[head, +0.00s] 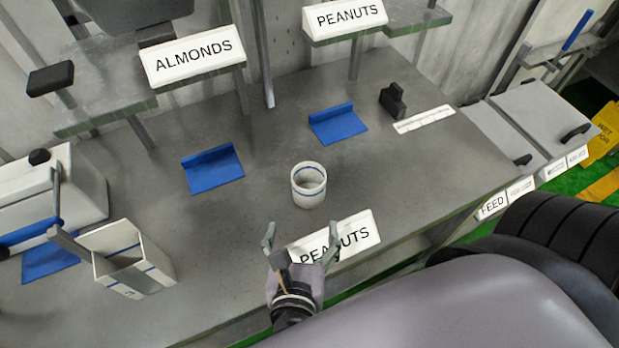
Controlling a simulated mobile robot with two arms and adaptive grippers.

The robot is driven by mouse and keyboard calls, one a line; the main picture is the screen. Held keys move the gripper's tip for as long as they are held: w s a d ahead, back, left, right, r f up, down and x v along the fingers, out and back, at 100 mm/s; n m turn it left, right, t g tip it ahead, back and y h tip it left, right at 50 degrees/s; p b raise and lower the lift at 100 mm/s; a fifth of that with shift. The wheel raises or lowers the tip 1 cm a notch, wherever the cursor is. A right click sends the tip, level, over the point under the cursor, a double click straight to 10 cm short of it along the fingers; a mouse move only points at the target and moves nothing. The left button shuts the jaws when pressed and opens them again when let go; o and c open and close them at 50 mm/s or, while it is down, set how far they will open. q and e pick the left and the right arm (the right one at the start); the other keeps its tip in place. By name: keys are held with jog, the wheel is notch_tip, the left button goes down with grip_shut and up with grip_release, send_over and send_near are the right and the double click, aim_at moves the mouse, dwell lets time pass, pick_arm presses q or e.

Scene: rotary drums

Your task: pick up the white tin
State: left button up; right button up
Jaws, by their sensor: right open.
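The white tin (308,196) stands upright on the grey metal table, near its middle. It is round, open at the top and has a dark band below the rim. My right gripper (301,239) is open and empty. In the picture its fingers point up toward the tin, with a gap between the fingertips and the tin. The gripper covers part of a white PEANUTS sign (357,237) near the front edge. My left gripper is not in view.
Two blue brackets (213,174) (338,126) lie behind the tin. A square white container (145,268) is at the left. ALMONDS (195,58) and PEANUTS (345,18) signs sit on raised shelves. A black block (392,101) and white strip (424,119) lie at the back right.

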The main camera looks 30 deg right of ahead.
aim_at(308, 194)
jog(key=shift+w+d+f, duration=0.2)
jog(key=shift+d+f, duration=0.05)
jog(key=shift+f, duration=0.1)
jog(key=b+x, duration=0.1)
jog(key=x, duration=0.9)
jog(key=shift+x, duration=0.85)
jog(key=b+x, duration=0.1)
jog(key=x, duration=0.3)
jog(key=shift+w+d+f, duration=0.15)
jog(key=shift+w+f, duration=0.05)
jog(key=shift+f, duration=0.05)
jog(key=shift+s, duration=0.1)
jog(key=shift+c, duration=0.7)
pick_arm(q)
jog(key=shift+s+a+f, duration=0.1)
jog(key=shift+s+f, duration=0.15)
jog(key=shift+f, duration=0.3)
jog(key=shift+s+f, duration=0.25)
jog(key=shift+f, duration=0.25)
pick_arm(e)
jog(key=c, duration=1.1)
jog(key=shift+r, duration=0.15)
jog(key=shift+c, duration=0.2)
